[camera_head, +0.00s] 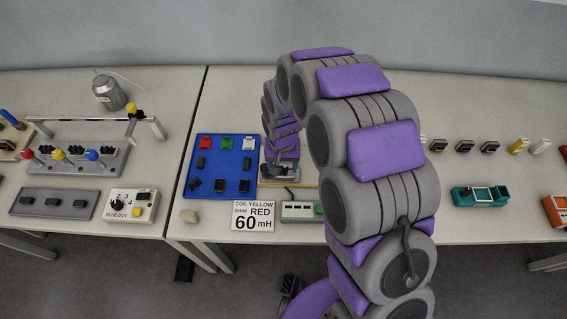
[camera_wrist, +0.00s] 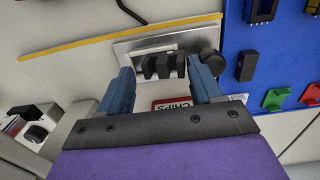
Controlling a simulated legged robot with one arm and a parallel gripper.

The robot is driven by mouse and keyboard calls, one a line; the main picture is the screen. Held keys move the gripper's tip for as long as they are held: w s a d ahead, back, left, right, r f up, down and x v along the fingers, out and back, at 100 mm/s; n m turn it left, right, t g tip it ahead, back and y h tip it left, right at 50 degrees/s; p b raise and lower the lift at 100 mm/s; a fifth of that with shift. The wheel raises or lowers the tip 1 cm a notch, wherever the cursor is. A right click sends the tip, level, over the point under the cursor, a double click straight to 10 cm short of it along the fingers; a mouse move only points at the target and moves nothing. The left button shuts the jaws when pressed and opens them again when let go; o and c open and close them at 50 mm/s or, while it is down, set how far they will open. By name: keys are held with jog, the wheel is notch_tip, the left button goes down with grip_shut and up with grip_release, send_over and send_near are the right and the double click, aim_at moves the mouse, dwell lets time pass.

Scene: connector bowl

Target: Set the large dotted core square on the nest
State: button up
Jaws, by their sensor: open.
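A dark E-shaped core (camera_wrist: 163,66) sits at the pale metal nest (camera_wrist: 130,48) in the wrist view, its prongs toward the camera. No dots are legible on it, and I cannot tell whether it is fully seated or square. My gripper (camera_wrist: 160,84) is open, with one blue finger on each side of the core and visible gaps between. In the head view my gripper (camera_head: 279,172) is small, beside the blue tray, and my arm hides part of the nest area.
The blue tray (camera_head: 188,150) holds red, green and white pieces and several dark parts; its edge also shows in the wrist view (camera_wrist: 234,40). A card (camera_head: 253,216) reads coil yellow, shim red, 60 mH. A dark round knob (camera_wrist: 212,62) stands close to the right finger. A yellow strip (camera_wrist: 120,37) lies behind.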

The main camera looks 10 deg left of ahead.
jog(key=shift+d+r, duration=0.15)
jog(key=shift+d, duration=0.5)
jog(key=shift+w+a+r, duration=0.1)
jog(key=shift+a+r, duration=0.05)
jog(key=shift+r, duration=0.2)
notch_tip(320, 180, up, 16)
jog(key=p, duration=0.3)
jog(key=s+d+r, duration=0.3)
jog(key=d+r, duration=0.1)
jog(key=d, duration=0.4)
jog(key=s+d+r+m+g, duration=0.1)
jog(key=s+d+r, duration=0.1)
jog(key=s+d, duration=0.7)
jog(key=s+d+r+m, duration=0.1)
jog(key=s+d+r, duration=0.1)
jog(key=s+d, duration=0.7)
jog(key=s, duration=0.6)
jog(key=shift+d+r+m+g, duration=0.25)
jog(key=shift+m+g, duration=0.15)
